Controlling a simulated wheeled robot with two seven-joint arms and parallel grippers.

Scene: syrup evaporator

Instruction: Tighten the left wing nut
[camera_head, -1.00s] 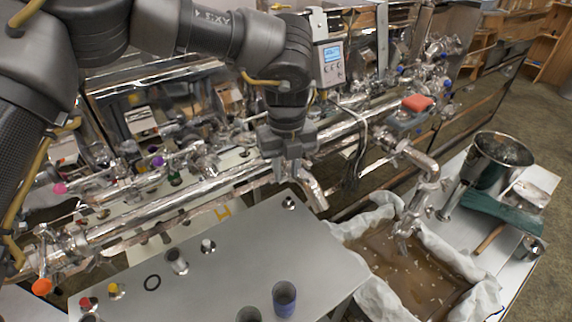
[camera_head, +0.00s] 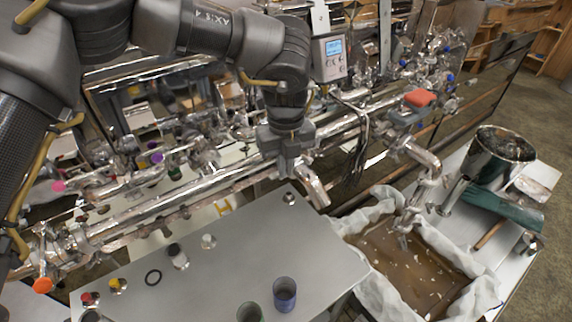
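My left gripper (camera_head: 287,165) hangs down from the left arm at the middle of the view. It is over the long shiny pipe (camera_head: 180,196), close to where a short spout (camera_head: 312,188) slants down. Its fingertips are small and hidden against the metal, so I cannot tell whether they are open or shut. No wing nut can be made out clearly; the gripper and arm cover the pipe there. My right gripper is not in view.
A cloth-lined tray of brown liquid (camera_head: 405,262) stands to the right, with a steel pot (camera_head: 497,152) behind. A display box (camera_head: 329,58) stands beside the arm.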

